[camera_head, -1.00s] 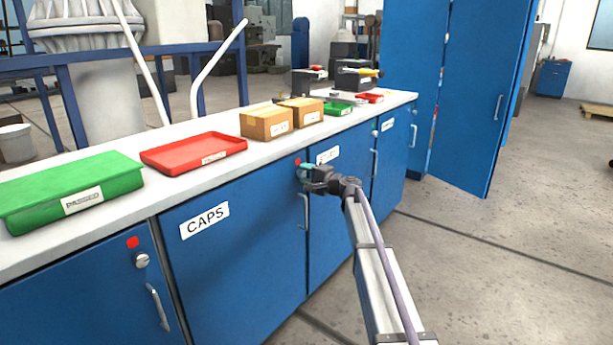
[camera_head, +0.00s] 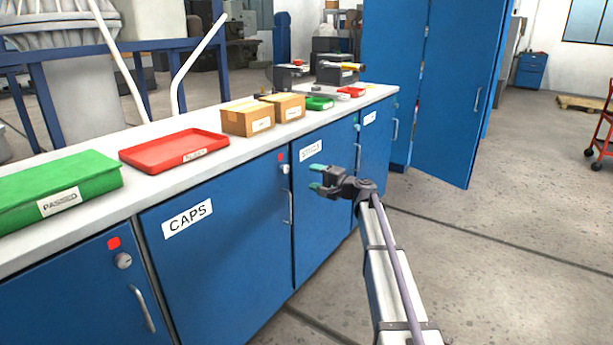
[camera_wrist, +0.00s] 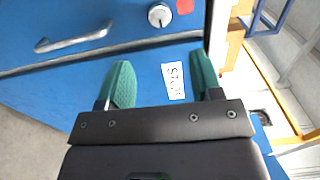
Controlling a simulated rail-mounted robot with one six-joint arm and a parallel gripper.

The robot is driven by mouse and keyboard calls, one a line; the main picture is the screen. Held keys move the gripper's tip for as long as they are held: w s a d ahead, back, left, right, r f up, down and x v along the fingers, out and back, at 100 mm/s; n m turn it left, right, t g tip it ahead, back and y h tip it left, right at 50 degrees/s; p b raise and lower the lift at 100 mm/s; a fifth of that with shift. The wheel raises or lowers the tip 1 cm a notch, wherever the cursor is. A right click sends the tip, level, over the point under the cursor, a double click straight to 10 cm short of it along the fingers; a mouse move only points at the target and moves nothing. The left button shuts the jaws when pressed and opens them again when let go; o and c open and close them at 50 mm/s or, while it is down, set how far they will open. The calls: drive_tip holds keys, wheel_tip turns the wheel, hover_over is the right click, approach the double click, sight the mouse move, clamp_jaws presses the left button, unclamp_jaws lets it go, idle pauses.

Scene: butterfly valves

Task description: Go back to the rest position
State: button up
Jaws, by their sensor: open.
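My gripper (camera_head: 316,177) is open and empty, its two green fingertips apart. It is out in front of the blue cabinet fronts, near the door with a small white label (camera_head: 311,149). In the wrist view my gripper (camera_wrist: 160,85) shows its fingers spread, with the white label (camera_wrist: 173,81) between them. A silver knob (camera_wrist: 160,15) and a door handle (camera_wrist: 73,37) lie beyond the fingertips. Nothing is between the fingers.
The counter (camera_head: 225,155) holds a green PASSED bin (camera_head: 60,185), a red tray (camera_head: 172,151) and cardboard boxes (camera_head: 248,117). The CAPS door (camera_head: 215,240) is closed. A tall blue cabinet (camera_head: 450,90) stands at the back.

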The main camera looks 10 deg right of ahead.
drive_tip(key=s+a+f+n+g+h, duration=0.2)
drive_tip(key=s+a+f+n+g, duration=0.15)
drive_tip(key=s+f, duration=0.45)
drive_tip(key=s+a+f+n+g+h, duration=0.25)
drive_tip(key=s+f+g, duration=0.2)
drive_tip(key=s, duration=0.75)
drive_tip(key=s+f+n+g+h, duration=0.2)
drive_tip(key=s+g+h, duration=0.15)
drive_tip(key=s, duration=0.75)
drive_tip(key=s+f+n+g+h, duration=0.1)
drive_tip(key=s+f+g+h, duration=0.2)
drive_tip(key=s, duration=0.9)
wheel_tip(320, 180, up, 34)
drive_tip(key=a+t+h+p, duration=0.1)
drive_tip(key=p, duration=3.2)
drive_tip(key=shift+s+a+f+n, duration=0.25)
drive_tip(key=shift+a+n, duration=0.05)
drive_tip(key=shift+a, duration=0.1)
